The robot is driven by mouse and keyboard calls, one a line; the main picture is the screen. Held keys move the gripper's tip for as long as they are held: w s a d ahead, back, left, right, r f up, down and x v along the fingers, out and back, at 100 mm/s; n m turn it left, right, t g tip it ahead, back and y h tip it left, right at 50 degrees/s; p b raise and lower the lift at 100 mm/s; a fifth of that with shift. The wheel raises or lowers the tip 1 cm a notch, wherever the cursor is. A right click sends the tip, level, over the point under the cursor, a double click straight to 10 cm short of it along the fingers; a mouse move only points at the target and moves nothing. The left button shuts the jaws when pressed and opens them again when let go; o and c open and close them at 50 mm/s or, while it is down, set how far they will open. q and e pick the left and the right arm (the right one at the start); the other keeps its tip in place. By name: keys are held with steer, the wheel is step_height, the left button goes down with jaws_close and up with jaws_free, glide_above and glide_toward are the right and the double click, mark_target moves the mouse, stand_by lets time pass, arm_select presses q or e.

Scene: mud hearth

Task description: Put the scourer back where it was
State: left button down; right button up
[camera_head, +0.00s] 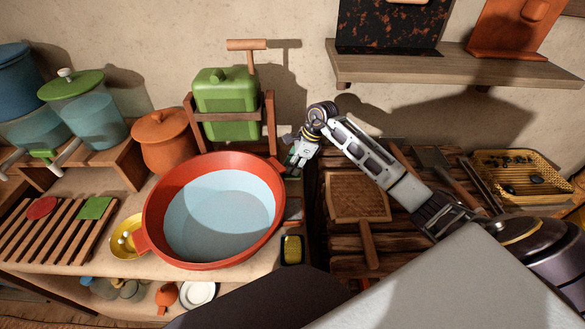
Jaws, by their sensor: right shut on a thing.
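My right gripper (296,163) points down just beyond the right back rim of the red basin (154,195). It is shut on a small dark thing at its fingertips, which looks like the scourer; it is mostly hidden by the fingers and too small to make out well. The basin holds pale blue water. A small black dish (284,262) with a yellow block (292,249) in it sits to the right of the basin, in front of the gripper. My left gripper is not in view.
A green canister (225,92) in a wooden frame stands behind the basin, close to the gripper. A slatted rack (48,238) with a red disc (41,207) and a green square (94,208) lies left. A woven wooden-handled tool (357,195) lies under my right arm.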

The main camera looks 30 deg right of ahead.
steer(key=shift+f, duration=0.65)
steer(key=shift+w+f, duration=0.15)
steer(key=shift+f, duration=0.1)
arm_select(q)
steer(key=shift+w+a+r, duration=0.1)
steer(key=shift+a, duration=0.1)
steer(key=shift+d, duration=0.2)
arm_select(e)
steer(key=shift+f, duration=0.1)
steer(key=o, duration=0.6)
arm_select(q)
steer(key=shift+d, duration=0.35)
arm_select(e)
steer(key=o, duration=0.3)
